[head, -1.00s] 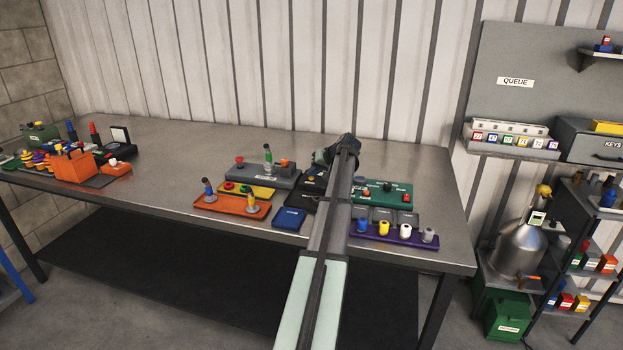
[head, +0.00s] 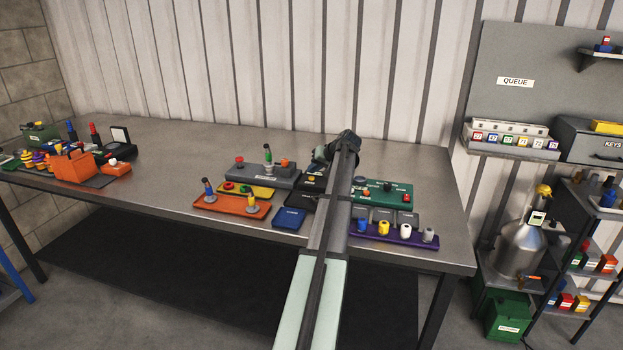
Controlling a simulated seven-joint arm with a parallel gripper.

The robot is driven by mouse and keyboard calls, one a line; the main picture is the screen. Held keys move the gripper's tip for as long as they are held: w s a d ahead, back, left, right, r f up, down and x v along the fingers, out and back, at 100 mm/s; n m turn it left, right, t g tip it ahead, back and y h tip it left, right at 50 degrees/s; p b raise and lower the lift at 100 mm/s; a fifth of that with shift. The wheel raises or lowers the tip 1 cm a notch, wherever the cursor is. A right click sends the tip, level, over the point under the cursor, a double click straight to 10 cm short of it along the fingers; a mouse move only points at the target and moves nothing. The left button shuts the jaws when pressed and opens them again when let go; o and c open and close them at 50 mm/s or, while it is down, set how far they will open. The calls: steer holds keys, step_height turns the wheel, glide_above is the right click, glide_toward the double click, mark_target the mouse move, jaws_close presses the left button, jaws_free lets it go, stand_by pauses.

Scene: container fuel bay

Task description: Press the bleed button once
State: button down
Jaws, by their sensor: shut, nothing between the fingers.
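My gripper (head: 320,156) is at the far end of my arm, low over the back middle of the steel bench, and is shut and empty. It is just above a black box (head: 311,184), which has a small orange-yellow knob on top. My arm hides part of this area, and I cannot tell whether the fingertips touch anything. No label reading "bleed" is legible, so I cannot tell which control is the bleed button. A grey block (head: 262,177) left of the gripper bears a red knob (head: 239,161). A green panel (head: 372,195) with small controls is right of the arm.
Orange (head: 228,209), yellow (head: 262,191) and blue (head: 289,218) trays lie left of my arm. The bench (head: 160,180) is clear between these and the orange container (head: 72,167).

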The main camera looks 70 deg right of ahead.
mark_target(314, 178)
steer(key=shift+r, duration=0.15)
steer(key=shift+r, duration=2.45)
